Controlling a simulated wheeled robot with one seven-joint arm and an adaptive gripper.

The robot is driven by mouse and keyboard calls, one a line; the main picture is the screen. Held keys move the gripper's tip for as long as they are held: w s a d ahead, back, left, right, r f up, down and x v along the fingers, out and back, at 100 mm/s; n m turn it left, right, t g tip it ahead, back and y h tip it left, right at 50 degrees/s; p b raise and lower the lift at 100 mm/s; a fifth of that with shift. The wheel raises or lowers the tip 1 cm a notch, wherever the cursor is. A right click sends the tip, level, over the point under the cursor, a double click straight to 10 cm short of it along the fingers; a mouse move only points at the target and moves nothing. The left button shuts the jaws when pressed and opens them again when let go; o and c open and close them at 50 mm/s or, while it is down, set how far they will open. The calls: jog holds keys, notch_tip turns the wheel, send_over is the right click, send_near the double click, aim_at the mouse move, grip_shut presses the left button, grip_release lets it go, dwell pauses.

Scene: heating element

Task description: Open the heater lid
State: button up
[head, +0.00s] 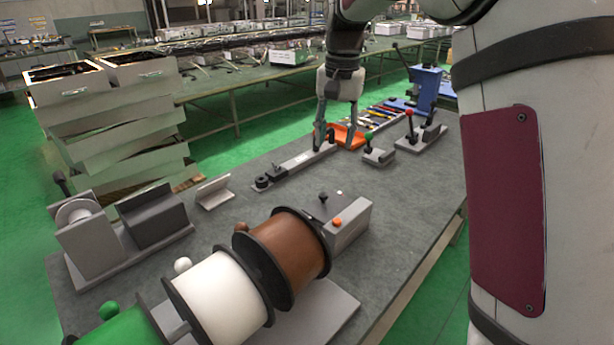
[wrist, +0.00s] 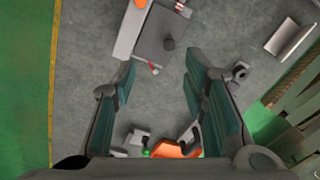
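A grey box (head: 350,226) with a black knob (head: 323,197) and an orange button (head: 337,222) stands right of the brown spool. It appears to be the heater.
Brown (head: 298,250) and white (head: 225,298) spools crowd the near side of the box. A long grey bar fixture (head: 298,163) and an orange tray (head: 347,136) are near my gripper. A grey angled bracket (head: 214,192) stands left. The table (head: 400,195) is clear right of the box.

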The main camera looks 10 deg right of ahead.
send_near(324, 193)
jog(key=shift+g, duration=0.3)
jog(key=f, duration=0.8)
jog(key=shift+w+a+f, duration=0.1)
jog(key=shift+w+f, duration=0.2)
jog(key=shift+f, duration=0.05)
grip_shut()
